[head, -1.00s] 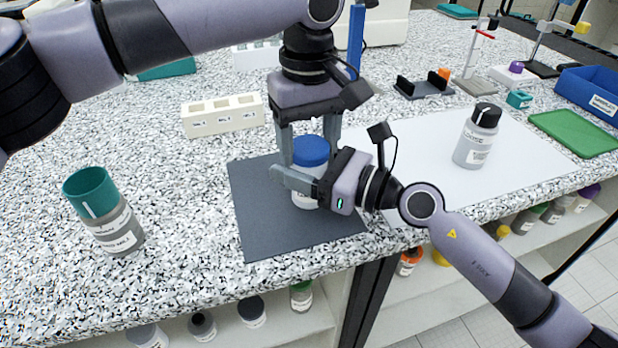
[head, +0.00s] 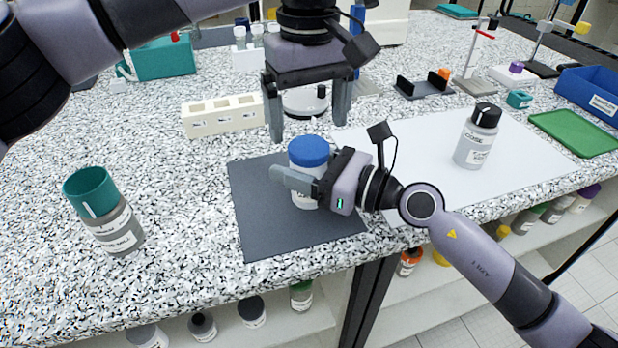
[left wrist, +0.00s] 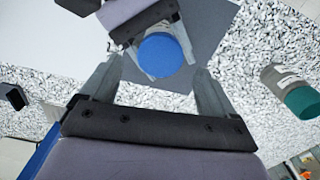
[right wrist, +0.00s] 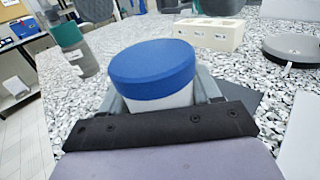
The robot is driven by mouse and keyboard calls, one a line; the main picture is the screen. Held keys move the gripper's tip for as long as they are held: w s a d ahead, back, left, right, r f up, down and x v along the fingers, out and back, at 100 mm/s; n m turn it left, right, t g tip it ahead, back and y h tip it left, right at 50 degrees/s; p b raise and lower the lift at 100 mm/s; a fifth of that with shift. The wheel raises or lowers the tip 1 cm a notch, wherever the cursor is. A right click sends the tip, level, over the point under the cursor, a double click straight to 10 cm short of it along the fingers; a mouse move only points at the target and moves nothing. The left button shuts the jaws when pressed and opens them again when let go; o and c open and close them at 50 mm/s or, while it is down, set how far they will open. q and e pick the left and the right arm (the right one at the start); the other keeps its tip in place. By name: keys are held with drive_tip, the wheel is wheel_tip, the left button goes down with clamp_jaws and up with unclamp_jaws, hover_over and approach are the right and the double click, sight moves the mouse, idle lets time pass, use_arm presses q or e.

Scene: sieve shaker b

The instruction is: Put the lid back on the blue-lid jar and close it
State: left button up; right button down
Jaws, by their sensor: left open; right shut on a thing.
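The white jar (head: 303,190) stands upright on the dark mat (head: 262,222). Its blue lid (head: 309,151) sits on top of it and looks level; the right wrist view shows the lid (right wrist: 153,70) over the white body (right wrist: 165,100). My right gripper (head: 298,184) is shut around the jar's body below the lid. My left gripper (head: 309,122) is open and empty, above and behind the jar, clear of the lid. In the left wrist view the lid (left wrist: 160,55) shows beyond the spread fingers. Whether the lid is tight cannot be seen.
A teal-lid jar (head: 104,212) stands at left. A white rack (head: 223,115) is behind the mat. A grey jar with a black lid (head: 477,137) stands on the white sheet (head: 420,140) at right. A round device (head: 303,101) is partly hidden behind my left gripper.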

sight(308, 145)
use_arm(q)
drive_tip(key=shift+c, duration=0.4)
drive_tip(key=shift+r+n, duration=1.7)
wheel_tip(308, 145, down, 8)
drive_tip(key=shift+f, duration=0.1)
drive_tip(key=c, duration=1.1)
drive_tip(key=shift+m, duration=1.7)
